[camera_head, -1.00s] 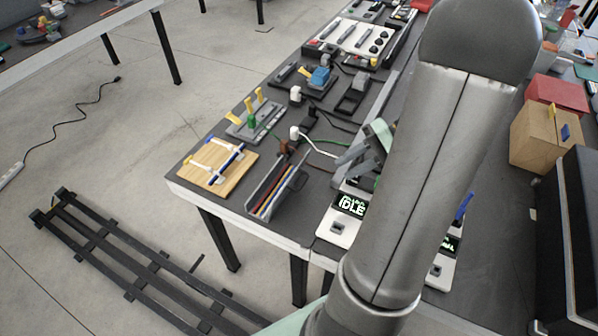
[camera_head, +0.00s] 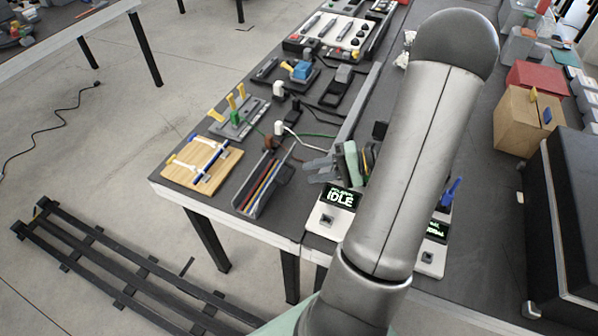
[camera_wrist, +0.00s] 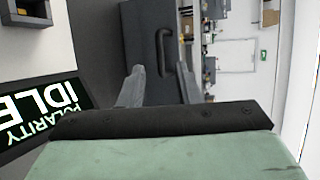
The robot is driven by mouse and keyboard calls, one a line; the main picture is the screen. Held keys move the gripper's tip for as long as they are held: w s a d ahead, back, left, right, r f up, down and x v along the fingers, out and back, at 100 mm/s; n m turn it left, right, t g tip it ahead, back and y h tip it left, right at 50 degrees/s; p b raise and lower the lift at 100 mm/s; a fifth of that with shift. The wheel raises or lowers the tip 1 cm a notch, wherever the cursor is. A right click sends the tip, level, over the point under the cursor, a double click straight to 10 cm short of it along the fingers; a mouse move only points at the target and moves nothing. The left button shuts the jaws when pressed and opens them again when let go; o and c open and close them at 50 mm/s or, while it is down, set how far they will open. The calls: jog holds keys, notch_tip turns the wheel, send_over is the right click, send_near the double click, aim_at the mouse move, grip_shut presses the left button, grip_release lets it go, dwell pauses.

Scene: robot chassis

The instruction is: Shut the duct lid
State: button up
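The grey duct (camera_head: 246,211) lies near the table's front edge in the head view, with red, yellow and blue wires showing along its open top. A flat grey panel (camera_head: 254,176) stands up along its left side and looks like the lid, raised; I cannot be sure which wall is hinged. My gripper (camera_head: 318,170) is to the right of the duct, its fingers pointing left, apart from the duct. In the wrist view my gripper (camera_wrist: 162,86) has its two fingers spread with nothing between them. The duct cannot be made out in the wrist view.
A box with an IDLE display (camera_head: 340,197) stands just below my gripper; its display (camera_wrist: 45,112) fills the wrist view's left. A wooden board (camera_head: 203,165) is left of the duct. White plugs (camera_head: 279,127) and cables lie behind it. A cardboard box (camera_head: 525,122) stands right.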

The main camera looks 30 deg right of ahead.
jog(key=shift+x, duration=2.35)
grip_shut()
